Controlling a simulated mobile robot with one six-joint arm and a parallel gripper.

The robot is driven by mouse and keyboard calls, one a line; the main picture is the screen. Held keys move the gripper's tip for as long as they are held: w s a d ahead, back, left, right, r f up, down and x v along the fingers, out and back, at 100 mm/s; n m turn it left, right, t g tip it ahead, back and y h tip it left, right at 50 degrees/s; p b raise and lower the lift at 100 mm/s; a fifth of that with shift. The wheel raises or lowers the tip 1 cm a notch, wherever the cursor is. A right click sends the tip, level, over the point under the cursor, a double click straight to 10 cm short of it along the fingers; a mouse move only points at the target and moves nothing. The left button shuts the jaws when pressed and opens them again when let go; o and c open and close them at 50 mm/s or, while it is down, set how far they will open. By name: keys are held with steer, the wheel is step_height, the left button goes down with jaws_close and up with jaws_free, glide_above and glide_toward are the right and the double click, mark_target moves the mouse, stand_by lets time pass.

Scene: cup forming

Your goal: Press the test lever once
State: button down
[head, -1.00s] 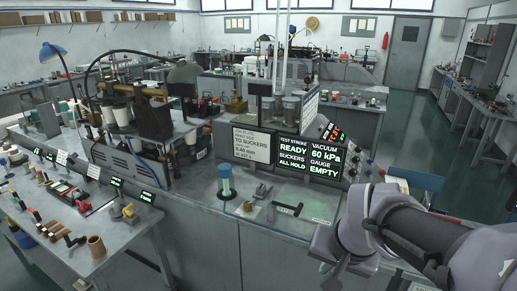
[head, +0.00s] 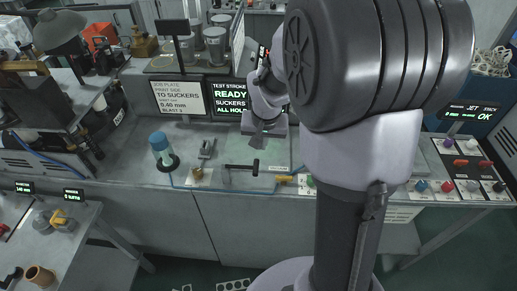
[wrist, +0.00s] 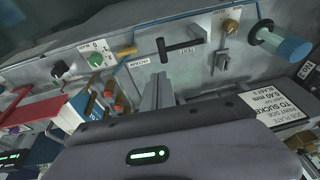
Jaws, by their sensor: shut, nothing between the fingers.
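The test lever (head: 242,168), a black T-shaped handle, stands at the front of the bench. My gripper (head: 257,143) is shut and empty. It hangs just behind and above the lever in the head view, apart from it as far as I can tell. The gripper's fingers (wrist: 158,80) point toward the lever in the wrist view. The screen (head: 230,97) reads TEST STROKE READY, partly hidden by my arm.
A blue-topped cylinder (head: 163,149) and a small grey clamp (head: 207,148) stand left of the lever. A brass knob (head: 198,174) and an orange-yellow handle (head: 284,178) flank it at the front edge. Coloured knobs (head: 446,186) sit on the right panel. My arm blocks the middle right.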

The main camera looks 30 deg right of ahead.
steer(key=b, duration=0.2)
glide_toward(257, 166)
steer(key=x, duration=0.5)
steer(key=shift+w+d, duration=0.25)
steer(key=shift+w+a+f, duration=0.1)
steer(key=shift+f, duration=0.6)
steer(key=shift+f, duration=0.1)
